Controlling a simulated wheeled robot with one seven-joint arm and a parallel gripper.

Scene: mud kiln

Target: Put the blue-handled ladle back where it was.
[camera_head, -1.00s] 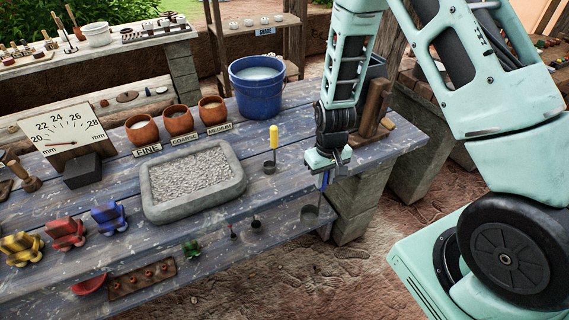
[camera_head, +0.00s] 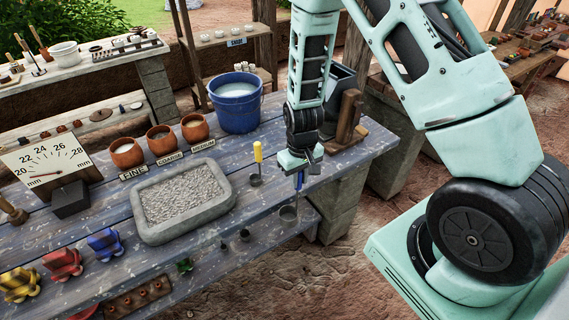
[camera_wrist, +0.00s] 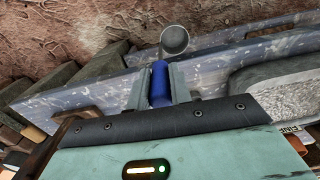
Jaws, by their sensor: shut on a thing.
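The blue-handled ladle hangs from my gripper (camera_head: 300,168), with its grey cup (camera_head: 288,212) below in front of the blue bench's (camera_head: 325,168) front edge. In the wrist view, the fingers (camera_wrist: 160,90) are shut on the blue handle (camera_wrist: 159,80), and the round cup (camera_wrist: 174,40) shows beyond it. The cup appears clear of the bench, over or near the lower shelf; its exact height is hard to tell. A yellow-handled ladle (camera_head: 258,153) stands upright on the bench top, left of my gripper. The blue ladle's former spot is not clearly marked.
A grey stone tray (camera_head: 155,230) of gravel lies left of the ladles. A blue bucket (camera_head: 236,118) and several clay pots (camera_head: 160,141) stand behind. A wooden stand (camera_head: 349,118) is just right of my gripper.

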